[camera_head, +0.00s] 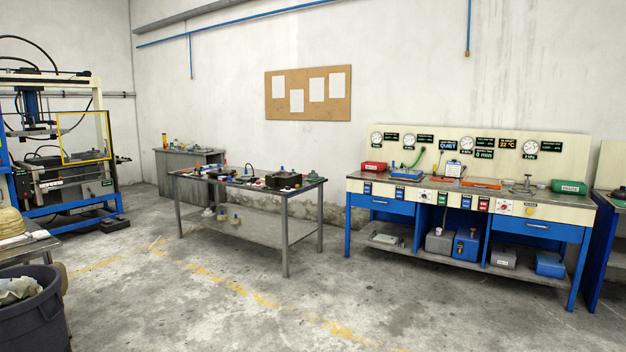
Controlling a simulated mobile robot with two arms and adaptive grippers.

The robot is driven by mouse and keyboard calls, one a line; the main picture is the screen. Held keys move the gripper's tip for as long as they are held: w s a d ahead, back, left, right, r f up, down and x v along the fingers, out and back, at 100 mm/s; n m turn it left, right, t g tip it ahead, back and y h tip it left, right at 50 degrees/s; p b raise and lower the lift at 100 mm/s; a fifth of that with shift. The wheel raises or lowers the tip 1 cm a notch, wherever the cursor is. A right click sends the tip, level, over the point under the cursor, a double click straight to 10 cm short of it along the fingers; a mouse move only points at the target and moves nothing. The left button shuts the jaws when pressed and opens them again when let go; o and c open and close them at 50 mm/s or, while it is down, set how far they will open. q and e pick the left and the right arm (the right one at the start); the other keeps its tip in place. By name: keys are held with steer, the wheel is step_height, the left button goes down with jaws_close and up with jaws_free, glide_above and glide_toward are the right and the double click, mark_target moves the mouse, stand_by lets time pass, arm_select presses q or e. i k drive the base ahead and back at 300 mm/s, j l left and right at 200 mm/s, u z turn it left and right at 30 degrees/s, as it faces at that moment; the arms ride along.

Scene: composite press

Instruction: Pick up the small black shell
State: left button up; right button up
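Neither of my grippers shows in the head view. A metal table (255,230) stands in the middle of the room with several small items on its top. A dark box-like item (283,180) sits near its right end. Smaller dark items (222,171) lie further left on the same table, among red, blue and white pieces. At this distance I cannot tell which of these dark items is the small black shell.
A blue and cream workbench (465,205) with gauges stands to the right. A blue-framed press (70,165) is at the left. A grey bin (35,310) stands at the lower left. A grey cabinet (180,172) is behind the table. The floor in front is clear.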

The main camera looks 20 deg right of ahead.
mark_target(313, 175)
steer(key=i+l+z, duration=0.3)
steer(key=i+z, duration=0.15)
steer(key=i, duration=0.2)
steer(key=i+l+z, duration=0.1)
steer(key=i+z, duration=0.35)
steer(key=i, duration=5.3)
